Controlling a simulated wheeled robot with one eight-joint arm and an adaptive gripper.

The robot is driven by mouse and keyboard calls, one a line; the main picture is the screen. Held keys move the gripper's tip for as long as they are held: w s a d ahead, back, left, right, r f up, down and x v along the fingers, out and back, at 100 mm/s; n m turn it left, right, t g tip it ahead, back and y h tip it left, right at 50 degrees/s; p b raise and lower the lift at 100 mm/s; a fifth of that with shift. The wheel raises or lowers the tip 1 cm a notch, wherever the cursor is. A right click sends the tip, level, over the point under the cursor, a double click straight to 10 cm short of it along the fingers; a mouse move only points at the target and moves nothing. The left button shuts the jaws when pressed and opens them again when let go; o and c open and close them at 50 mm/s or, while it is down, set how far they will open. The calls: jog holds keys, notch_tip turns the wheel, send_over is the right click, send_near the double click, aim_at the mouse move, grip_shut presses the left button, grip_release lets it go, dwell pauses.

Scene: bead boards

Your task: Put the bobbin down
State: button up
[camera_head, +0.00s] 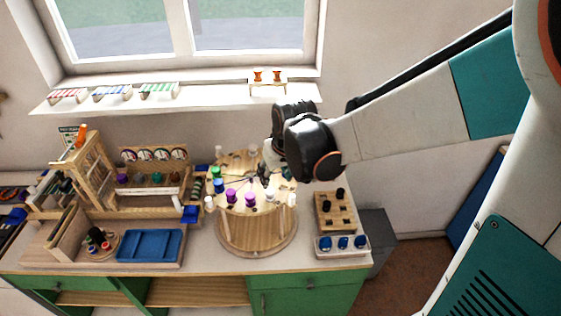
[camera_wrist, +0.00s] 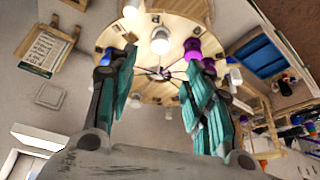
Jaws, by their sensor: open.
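A round wooden stand (camera_head: 258,232) on the bench carries several upright bobbins around its top. My gripper (camera_head: 266,174) is over the right part of this top, partly hidden by my wrist. In the wrist view my gripper (camera_wrist: 162,60) is open, its teal fingers spread apart with no bobbin held between them. A white bobbin (camera_wrist: 160,42) shows beyond the gap, and a purple bobbin (camera_wrist: 192,46) by the right fingertip.
A wooden block with dark pegs (camera_head: 335,210) and a tray with blue pieces (camera_head: 342,245) stand right of the stand. A blue tray (camera_head: 150,246) and a wooden rack (camera_head: 150,202) are left. A window shelf (camera_head: 200,98) is behind.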

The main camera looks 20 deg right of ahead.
jog(key=s+r+t, duration=0.1)
jog(key=s+r, duration=0.3)
jog(key=s, duration=0.5)
jog(key=s+r+t, duration=0.1)
jog(key=s+r, duration=0.4)
jog(key=s, duration=0.4)
jog(key=shift+a+m+t, duration=0.15)
jog(key=shift+m+t, duration=0.15)
